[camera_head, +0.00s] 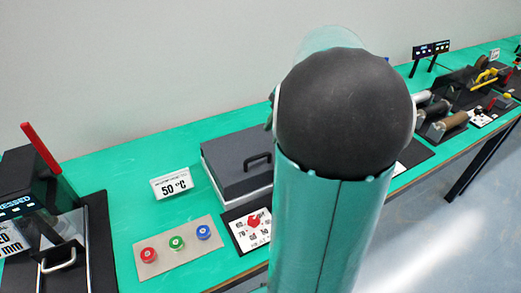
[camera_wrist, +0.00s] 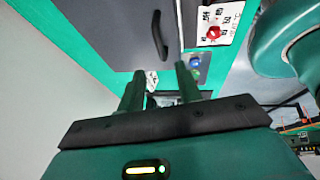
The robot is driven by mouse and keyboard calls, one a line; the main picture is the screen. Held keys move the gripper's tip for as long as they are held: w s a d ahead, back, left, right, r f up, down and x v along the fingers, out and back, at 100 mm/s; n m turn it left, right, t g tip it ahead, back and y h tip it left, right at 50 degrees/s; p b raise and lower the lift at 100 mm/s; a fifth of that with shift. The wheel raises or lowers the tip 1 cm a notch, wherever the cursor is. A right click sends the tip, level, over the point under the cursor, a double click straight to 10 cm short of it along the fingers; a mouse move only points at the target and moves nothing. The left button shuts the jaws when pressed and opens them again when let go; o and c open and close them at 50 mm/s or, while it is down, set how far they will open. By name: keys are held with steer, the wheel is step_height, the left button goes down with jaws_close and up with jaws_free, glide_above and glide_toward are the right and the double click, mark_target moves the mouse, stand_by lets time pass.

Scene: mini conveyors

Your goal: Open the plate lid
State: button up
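The plate lid (camera_head: 225,165) is a dark grey slab closed on a pale base, left of my arm in the head view. A black bar handle (camera_head: 258,160) stands on it. In the wrist view the lid (camera_wrist: 115,30) fills the upper left, and its curved handle (camera_wrist: 159,36) lies beyond my fingertips. My gripper (camera_wrist: 158,82) has its two fingers apart with nothing clearly held between them. The fingers look apart from the handle. In the head view my arm hides the gripper.
A dial card with a red knob (camera_head: 253,222) sits in front of the lid. Red, green and blue buttons (camera_head: 176,243) lie on a beige panel. A 50 °C sign (camera_head: 171,183) stands left of the lid. A press (camera_head: 40,215) stands at far left.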

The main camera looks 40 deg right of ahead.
mark_target(261, 156)
steer(key=x, duration=0.8)
steer(key=shift+a+f, duration=0.1)
steer(key=shift+f, duration=0.3)
steer(key=shift+w, duration=0.1)
jaws_close()
